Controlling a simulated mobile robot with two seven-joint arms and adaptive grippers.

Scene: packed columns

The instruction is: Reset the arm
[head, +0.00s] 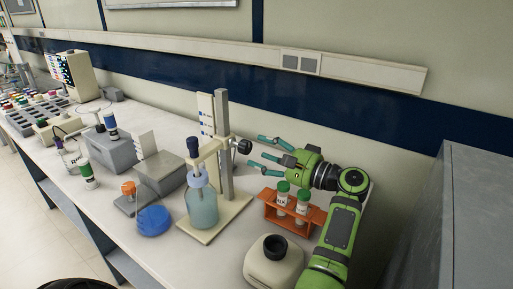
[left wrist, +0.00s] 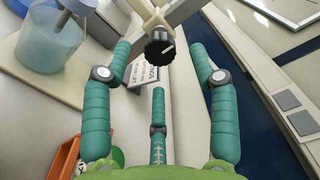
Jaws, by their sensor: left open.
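My left arm is green, and its gripper (head: 262,155) has teal fingers. In the head view it is over the back of the bench, right of a stand (head: 225,140) with a black knob (head: 243,146). The fingers are spread and hold nothing. In the left wrist view my left gripper (left wrist: 160,65) also shows open, with the black knob (left wrist: 160,48) just beyond the fingertips. Whether a finger touches the knob I cannot tell. My right gripper is not in view.
An orange rack (head: 313,215) with green-capped vials stands below the gripper. A bluish bottle (head: 202,206) stands on the stand's base. A black-capped jar (head: 268,269) is at the front. A wall (head: 380,130) closes the back and a grey cabinet (head: 480,200) the right.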

